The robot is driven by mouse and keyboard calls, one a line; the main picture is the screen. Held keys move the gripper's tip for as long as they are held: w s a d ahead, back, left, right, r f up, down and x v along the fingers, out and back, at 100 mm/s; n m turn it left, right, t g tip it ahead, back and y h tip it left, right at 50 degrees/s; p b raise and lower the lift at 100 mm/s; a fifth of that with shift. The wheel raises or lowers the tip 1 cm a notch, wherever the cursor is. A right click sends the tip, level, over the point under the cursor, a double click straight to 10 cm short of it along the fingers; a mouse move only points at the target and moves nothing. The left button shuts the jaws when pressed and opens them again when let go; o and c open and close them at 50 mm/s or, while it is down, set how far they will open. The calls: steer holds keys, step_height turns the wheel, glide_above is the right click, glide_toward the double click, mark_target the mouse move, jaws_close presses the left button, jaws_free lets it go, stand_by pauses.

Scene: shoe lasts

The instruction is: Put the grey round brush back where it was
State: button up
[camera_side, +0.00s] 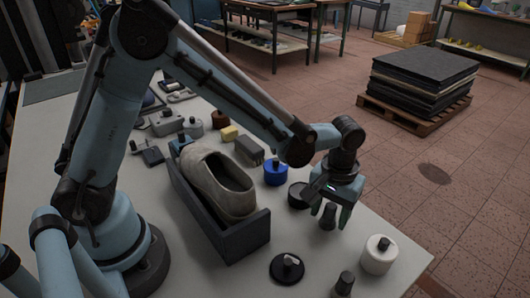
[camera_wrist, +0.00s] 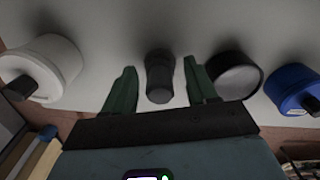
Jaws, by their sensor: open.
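A small dark grey round piece with a narrower top, which looks like the grey round brush (camera_side: 328,217), stands upright near the table's right edge. My gripper (camera_side: 331,208) is over it, pointing down and open. In the wrist view the dark grey piece (camera_wrist: 159,80) shows between the two green fingers of my gripper (camera_wrist: 160,66), with a gap on each side. A similar dark grey piece (camera_side: 343,285) stands at the table's front edge. I cannot tell for certain which of the two is the named brush.
A white round pot (camera_side: 378,256), a black round tin (camera_side: 298,196) and a blue pot (camera_side: 275,174) stand around my gripper. A black disc with a grey knob (camera_side: 286,269) lies in front. A dark open box (camera_side: 232,240) holds a beige shoe-shaped last (camera_side: 213,182).

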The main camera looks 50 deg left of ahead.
mark_target(330, 205)
steer(key=shift+r, duration=0.1)
step_height(330, 205, up, 12)
steer(key=shift+f, duration=0.25)
steer(key=s+a+m+t, duration=0.1)
steer(key=s+a+t, duration=0.2)
steer(key=a, duration=0.4)
steer(key=s+a+r+m+t, duration=0.1)
steer(key=s+a+m+t, duration=0.1)
steer(key=s+a+t, duration=0.2)
steer(key=s+a, duration=0.2)
steer(key=a, duration=0.2)
steer(key=shift+s+m, duration=0.3)
